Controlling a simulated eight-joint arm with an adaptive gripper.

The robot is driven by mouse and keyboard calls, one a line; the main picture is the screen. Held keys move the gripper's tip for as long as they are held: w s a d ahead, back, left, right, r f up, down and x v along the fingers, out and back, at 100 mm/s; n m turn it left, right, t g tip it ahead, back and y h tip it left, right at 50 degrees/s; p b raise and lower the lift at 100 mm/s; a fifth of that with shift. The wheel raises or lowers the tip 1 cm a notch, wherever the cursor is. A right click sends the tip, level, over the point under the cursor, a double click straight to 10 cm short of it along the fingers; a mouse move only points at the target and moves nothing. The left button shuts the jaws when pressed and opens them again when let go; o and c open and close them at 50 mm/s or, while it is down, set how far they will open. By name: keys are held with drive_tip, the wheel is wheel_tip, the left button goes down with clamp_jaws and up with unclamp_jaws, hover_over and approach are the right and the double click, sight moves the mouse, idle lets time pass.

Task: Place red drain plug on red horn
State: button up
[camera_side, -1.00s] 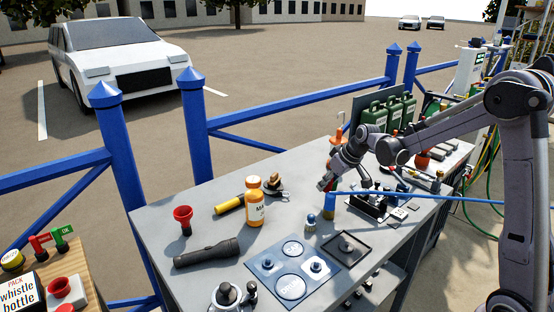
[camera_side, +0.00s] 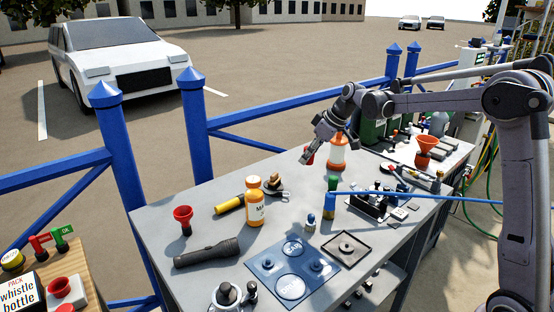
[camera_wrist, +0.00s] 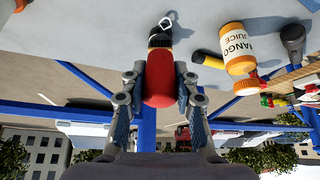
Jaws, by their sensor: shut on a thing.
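The red horn (camera_side: 183,217) stands upright on the grey table at the left in the side view, its flared mouth up. I cannot pick it out in the wrist view. My gripper (camera_side: 308,160) is in the air over the far middle of the table, well right of the horn. In the wrist view my gripper (camera_wrist: 160,78) is shut on a rounded red piece, the red drain plug (camera_wrist: 162,88), with a finger on each side. The plug shows only as a small red patch in the side view (camera_side: 309,152).
A juice bottle (camera_side: 254,204), a yellow torch (camera_side: 229,206) and a black flashlight (camera_side: 207,253) stand or lie near the horn. A blue tray (camera_side: 268,269) lies in front. Blue railing (camera_side: 290,105) runs behind the table.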

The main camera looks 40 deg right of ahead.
drive_tip(key=w+a+r+n+y, duration=0.25)
drive_tip(key=w+a, duration=0.35)
drive_tip(key=a, duration=0.5)
drive_tip(key=n+g, duration=0.2)
drive_tip(key=n, duration=0.2)
hover_over(176, 211)
drive_tip(key=s+d, duration=0.1)
drive_tip(key=d, duration=0.1)
wheel_tip(176, 211, down, 4)
drive_tip(key=shift+d+f, duration=0.1)
drive_tip(key=shift+d, duration=0.05)
drive_tip(key=shift+a+f, duration=0.35)
drive_tip(key=shift+f, duration=1.85)
drive_tip(key=shift+f, duration=0.1)
drive_tip(key=o, duration=1)
drive_tip(key=shift+o, duration=0.2)
